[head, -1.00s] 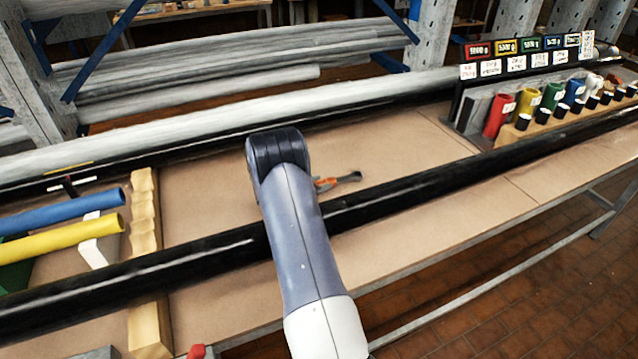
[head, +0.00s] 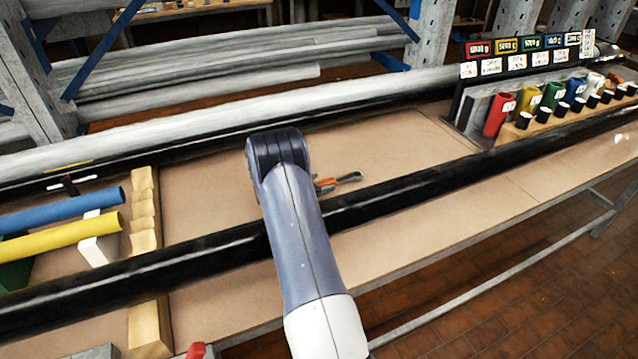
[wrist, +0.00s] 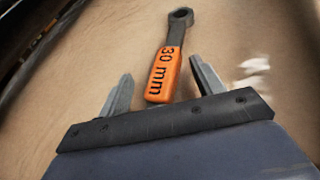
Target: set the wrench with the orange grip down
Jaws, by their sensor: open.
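The wrench with the orange grip (wrist: 164,72) lies on the tan bench top, its grip marked "30 mm" and its dark ring end pointing away from me in the wrist view. In the head view the wrench (head: 338,181) shows just right of my arm, partly hidden by it. My gripper (wrist: 158,82) is open, with one finger on each side of the grip's near end. The fingers look apart from the grip. The head view does not show my fingers, which are behind my arm.
A black pipe (head: 420,188) runs across the bench in front of the wrench; another lies behind. A rack of coloured cylinders (head: 530,102) stands right. The board (head: 400,140) around the wrench is clear.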

